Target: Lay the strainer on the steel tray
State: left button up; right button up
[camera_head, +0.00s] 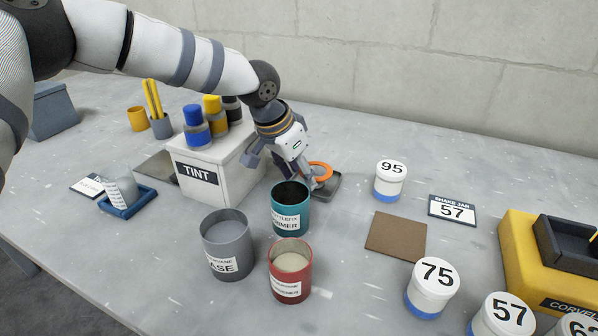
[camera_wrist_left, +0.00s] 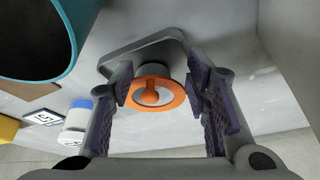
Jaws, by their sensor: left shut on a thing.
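My left gripper (camera_head: 309,184) reaches down behind the teal can, with its fingers closed on the orange-rimmed strainer (camera_head: 321,170). In the left wrist view the strainer (camera_wrist_left: 152,93) shows between the two finger pads (camera_wrist_left: 160,88) as an orange ring with a pale centre and an orange tab. A small dark grey tray (camera_head: 329,188) with a raised rim is just under it; it also shows in the left wrist view (camera_wrist_left: 118,62). I cannot tell whether the strainer touches it. A flat grey-brown plate (camera_head: 155,168) lies left of the TINT box; which is the steel tray is unclear. My right gripper is out of view.
Teal (camera_head: 289,221), grey (camera_head: 228,255) and red (camera_head: 290,282) cans stand in front of the gripper. The white TINT box (camera_head: 205,180) with bottles stands left. A brown mat (camera_head: 396,237), numbered jars (camera_head: 390,180) and a yellow machine (camera_head: 530,255) are right.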

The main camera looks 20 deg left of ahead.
pick_arm(q)
jog(key=o, duration=1)
jog(key=shift+f, duration=0.15)
jog(key=shift+o, duration=0.2)
jog(key=p+v, duration=0.1)
jog(key=v, duration=1.1)
jog(key=shift+r+p, duration=0.2)
jog(key=shift+p, duration=0.2)
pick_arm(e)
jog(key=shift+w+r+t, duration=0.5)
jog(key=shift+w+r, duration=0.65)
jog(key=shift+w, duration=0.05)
